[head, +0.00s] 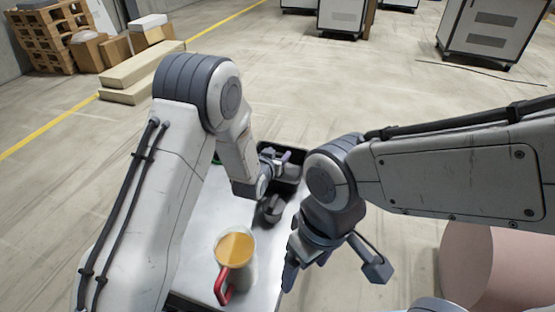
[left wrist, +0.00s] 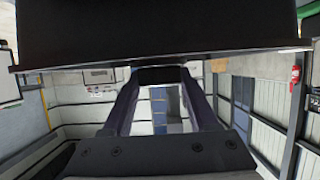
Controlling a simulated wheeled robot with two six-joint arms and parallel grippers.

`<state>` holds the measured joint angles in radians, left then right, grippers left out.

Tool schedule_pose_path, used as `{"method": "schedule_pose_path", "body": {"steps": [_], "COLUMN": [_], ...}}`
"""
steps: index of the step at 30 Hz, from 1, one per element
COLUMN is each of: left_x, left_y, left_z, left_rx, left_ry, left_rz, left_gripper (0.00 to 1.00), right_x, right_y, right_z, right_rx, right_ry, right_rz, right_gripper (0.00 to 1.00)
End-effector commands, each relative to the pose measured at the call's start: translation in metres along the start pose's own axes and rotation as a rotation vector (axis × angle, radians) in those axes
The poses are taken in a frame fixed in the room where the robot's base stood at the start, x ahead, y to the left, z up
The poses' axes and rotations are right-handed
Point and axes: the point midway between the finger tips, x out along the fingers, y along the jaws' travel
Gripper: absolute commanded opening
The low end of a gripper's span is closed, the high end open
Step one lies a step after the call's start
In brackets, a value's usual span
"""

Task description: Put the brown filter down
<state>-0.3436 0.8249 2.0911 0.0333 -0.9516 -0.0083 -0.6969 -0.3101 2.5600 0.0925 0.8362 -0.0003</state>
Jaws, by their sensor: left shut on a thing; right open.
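My left gripper (head: 277,157) is at the black bin (head: 298,153) at the table's far end, with its fingers partly hidden by its own wrist. In the left wrist view my left gripper (left wrist: 160,77) is shut, with a dark piece between its fingertips. I take this to be the brown filter, but no brown colour shows and its shape is hidden. I cannot tell whether it touches the bin. My right gripper (head: 306,270) is open and empty, pointing down near the table's right edge.
A jug (head: 236,262) with a red handle and orange top stands on the pale table (head: 205,215). A large black surface (left wrist: 165,30) fills the top of the left wrist view. A pinkish rounded thing (head: 490,270) stands at the lower right.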

Motion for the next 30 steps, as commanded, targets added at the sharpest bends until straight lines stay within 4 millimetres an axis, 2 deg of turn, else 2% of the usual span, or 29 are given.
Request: {"method": "schedule_pose_path", "body": {"steps": [1, 12, 13, 15, 26, 30], "left_x": [0.003, 0.004, 0.004, 0.004, 0.002, -0.014], "left_y": [0.0, 0.001, 0.0, 0.0, 0.0, 0.001], "left_z": [0.007, 0.01, 0.009, 0.009, 0.005, 0.005], "left_rx": [0.0, 0.0, 0.0, 0.0, 0.0, 0.0], "left_ry": [0.001, 0.002, 0.001, 0.001, 0.002, -0.002], "left_rz": [0.0, 0.0, 0.0, 0.0, 0.0, 0.0], "left_gripper": [0.01, 0.01, 0.67, 0.89, 0.89, 0.89], "right_x": [0.005, 0.007, 0.006, 0.006, 0.002, -0.003], "right_y": [0.0, 0.001, 0.001, 0.0, 0.0, 0.0], "right_z": [0.0, 0.0, 0.0, 0.0, 0.0, 0.0], "right_rx": [0.0, 0.0, 0.0, 0.0, 0.0, 0.0], "right_ry": [0.0, 0.0, 0.0, 0.0, 0.0, 0.0], "right_rz": [0.0, 0.0, 0.0, 0.0, 0.0, 0.0], "right_gripper": [0.82, 0.82, 0.82, 0.82, 0.82, 0.82]}}
